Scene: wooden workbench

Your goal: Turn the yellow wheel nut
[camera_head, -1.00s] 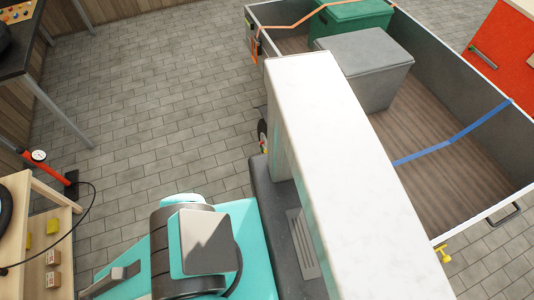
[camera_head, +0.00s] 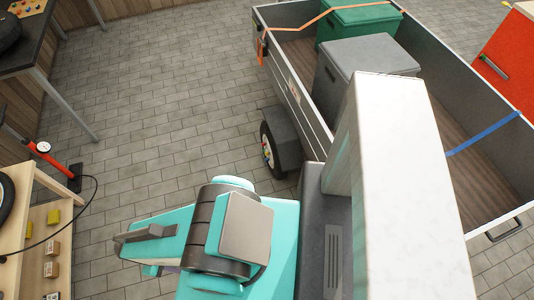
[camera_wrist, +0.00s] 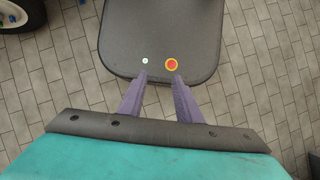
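The trailer's wheel (camera_head: 267,150) shows in the head view at the trailer's near left side, under a dark fender. Small coloured nuts sit at its hub; they are too small to tell the yellow nut clearly apart. In the wrist view part of the wheel (camera_wrist: 22,12) is at the top left corner, cut by the edge, with blurred coloured spots on it. My gripper (camera_wrist: 160,78) shows in the wrist view as two purple fingers with a gap between them. It is open and empty, and well apart from the wheel. Its fingertips are not clear in the head view.
The grey trailer (camera_head: 300,85) holds a grey box (camera_head: 372,60) and a green box (camera_head: 360,22). A wooden shelf (camera_head: 40,225) and a red pump (camera_head: 62,168) stand at the left. The paved floor (camera_head: 170,110) between is clear.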

